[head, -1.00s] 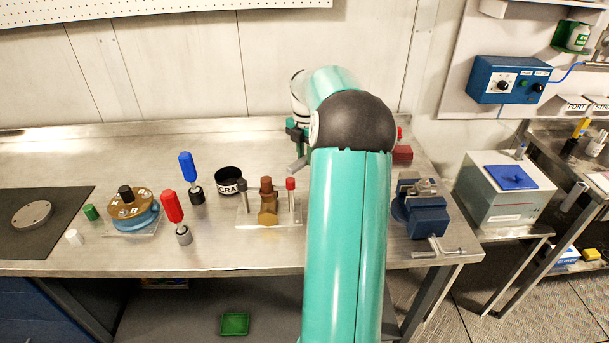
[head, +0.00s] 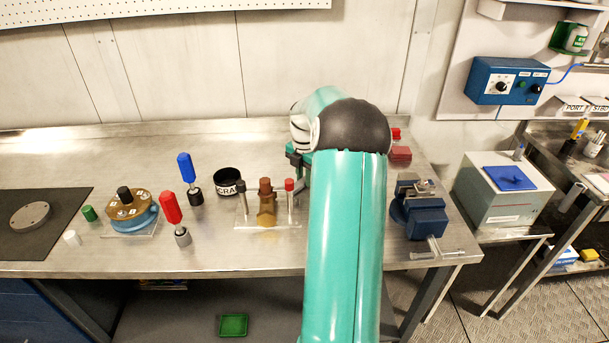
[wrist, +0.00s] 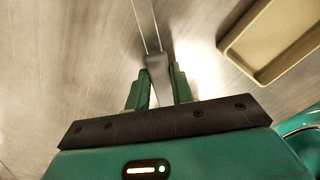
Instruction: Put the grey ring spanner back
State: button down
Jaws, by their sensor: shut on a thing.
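In the wrist view, my gripper (wrist: 158,85) is shut on a flat grey metal bar, which looks like the shank of the grey ring spanner (wrist: 157,66). The bar runs from between the green fingers to the top edge of the picture, above a bare metal surface. Its far end is out of view, so I cannot see the ring there. In the head view my own arm hides most of the gripper and the spanner.
A beige tray (wrist: 275,40) lies right of the fingers in the wrist view. A blue vice (head: 419,215) stands right.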

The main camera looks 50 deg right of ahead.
aim_at(304, 179)
jog(key=shift+f, duration=0.3)
jog(key=c, duration=1.2)
grip_release()
notch_tip(304, 179, up, 13)
jog(key=shift+r, duration=0.1)
